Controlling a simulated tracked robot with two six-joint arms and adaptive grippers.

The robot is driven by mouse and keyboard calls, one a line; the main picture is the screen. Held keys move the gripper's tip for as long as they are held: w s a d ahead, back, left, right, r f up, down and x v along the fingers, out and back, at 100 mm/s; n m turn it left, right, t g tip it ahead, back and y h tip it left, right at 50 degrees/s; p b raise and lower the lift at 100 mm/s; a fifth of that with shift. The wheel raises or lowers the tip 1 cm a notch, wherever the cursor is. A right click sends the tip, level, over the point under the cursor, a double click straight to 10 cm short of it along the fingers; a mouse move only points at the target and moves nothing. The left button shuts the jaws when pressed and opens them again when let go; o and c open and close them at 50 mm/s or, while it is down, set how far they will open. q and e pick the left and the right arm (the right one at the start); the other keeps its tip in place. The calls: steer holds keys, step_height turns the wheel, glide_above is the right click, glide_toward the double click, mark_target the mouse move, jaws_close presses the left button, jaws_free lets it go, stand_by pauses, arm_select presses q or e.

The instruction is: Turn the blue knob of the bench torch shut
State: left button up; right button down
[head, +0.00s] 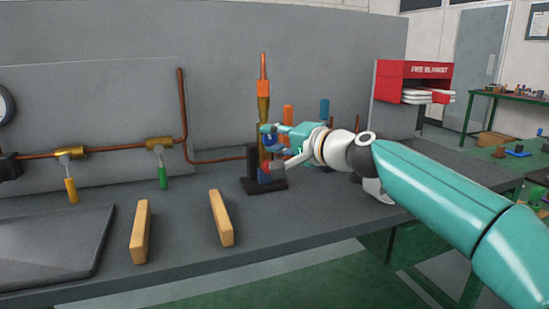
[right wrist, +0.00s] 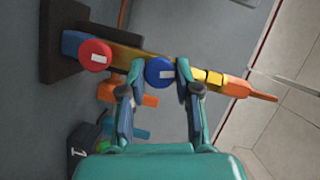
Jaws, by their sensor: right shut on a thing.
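The bench torch (head: 264,103) stands upright on a dark base (head: 264,187), with a brass body and an orange tip. In the right wrist view the torch (right wrist: 128,57) lies slantwise across the picture. Its round blue knob (right wrist: 160,71) has a white mark on its face and sits between the fingertips of my right gripper (right wrist: 160,76), one finger on each side. My right gripper is shut on the blue knob; in the head view it (head: 272,147) partly hides the torch's middle. A red knob (right wrist: 94,55) with a white mark sits nearer the base. My left gripper is not in view.
Copper pipe (head: 182,110) with a yellow-handled valve (head: 71,188) and a green-handled valve (head: 162,175) runs along the panel at left. Two wooden blocks (head: 140,232) (head: 221,218) stand on the bench. Orange and blue cylinders (head: 324,110) stand behind my gripper. A red fire-blanket box (head: 413,70) is at right.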

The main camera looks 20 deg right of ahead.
steer(key=shift+d+f+m+t+y+b, duration=0.1)
steer(key=shift+f+m+t+y+b, duration=0.15)
steer(key=shift+m+b, duration=0.6)
steer(key=shift+f+m+t+y+b, duration=0.1)
steer(key=shift+m+t+b, duration=0.25)
steer(key=shift+m+b, duration=0.45)
steer(key=c, duration=0.8)
jaws_free()
steer(key=shift+r, duration=0.1)
